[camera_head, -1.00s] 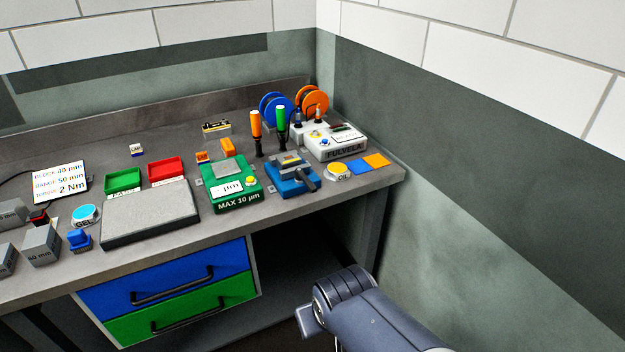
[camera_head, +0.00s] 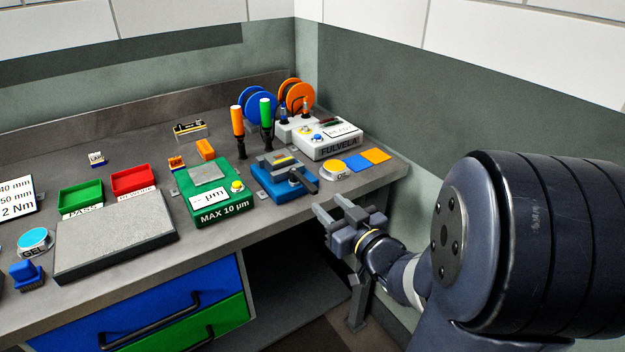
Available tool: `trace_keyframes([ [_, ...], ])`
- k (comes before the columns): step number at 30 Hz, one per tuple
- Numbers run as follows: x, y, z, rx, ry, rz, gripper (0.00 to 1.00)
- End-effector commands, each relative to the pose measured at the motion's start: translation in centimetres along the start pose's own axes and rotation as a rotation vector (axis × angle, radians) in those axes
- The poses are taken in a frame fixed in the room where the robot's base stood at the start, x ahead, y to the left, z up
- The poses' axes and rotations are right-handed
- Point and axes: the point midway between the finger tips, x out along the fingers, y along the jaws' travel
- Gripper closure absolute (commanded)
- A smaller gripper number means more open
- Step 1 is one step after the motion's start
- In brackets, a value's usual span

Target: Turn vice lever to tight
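The vice (camera_head: 283,180) is a blue base with grey jaws, standing near the front right edge of the bench. Its dark lever (camera_head: 304,180) sticks out at the right front side, toward the bench edge. A yellowish piece shows at the top between the jaws. My gripper (camera_head: 331,208) is in front of the bench edge, just right of and below the vice, with its two fingers apart and nothing between them. It points toward the vice and is apart from the lever.
Right of the vice are the yellow OIL pad (camera_head: 333,169) and blue and orange squares. The green gauge box (camera_head: 219,205) stands to the left. Two upright screwdrivers (camera_head: 266,118) and the white FULVELA unit (camera_head: 330,140) stand behind. My large arm link covers the right.

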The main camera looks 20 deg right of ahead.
Motion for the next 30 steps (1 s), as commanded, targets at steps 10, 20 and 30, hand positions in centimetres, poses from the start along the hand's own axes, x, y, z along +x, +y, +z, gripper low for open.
trace_keyframes([
  [10, 1.9, -0.5, -0.3, 0.012, 0.042, -0.045, 0.6],
  [20, 8.1, -0.8, -0.6, 0.012, 0.041, -0.043, 0.6],
  [30, 10.8, -0.8, -0.7, 0.011, 0.041, -0.039, 0.6],
])
